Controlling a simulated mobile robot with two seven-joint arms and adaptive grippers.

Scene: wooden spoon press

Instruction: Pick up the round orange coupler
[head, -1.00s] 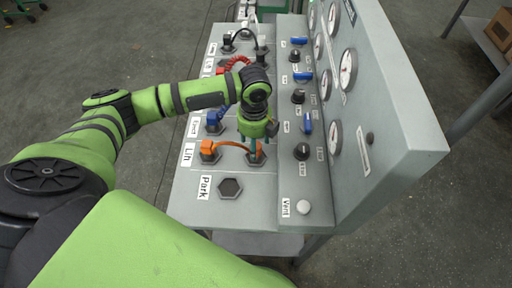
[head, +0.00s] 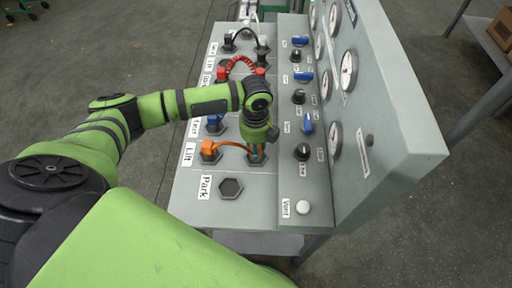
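An orange hose (head: 232,144) runs across the Lift row of the panel. Its left end is a square orange coupler (head: 207,147) seated on a socket. Its right end, the round orange coupler, is mostly hidden by my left gripper (head: 257,151). That gripper points down at the right socket of the Lift row, with its fingertips at the round coupler. A little orange shows between the fingers. I cannot tell whether they are closed on it. My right gripper is not in view.
The Park socket (head: 230,188) in front is empty. Blue (head: 214,123), red (head: 242,65) and black (head: 241,37) hoses sit in the rows behind. Knobs and blue levers line the right side, below an upright gauge panel (head: 385,110).

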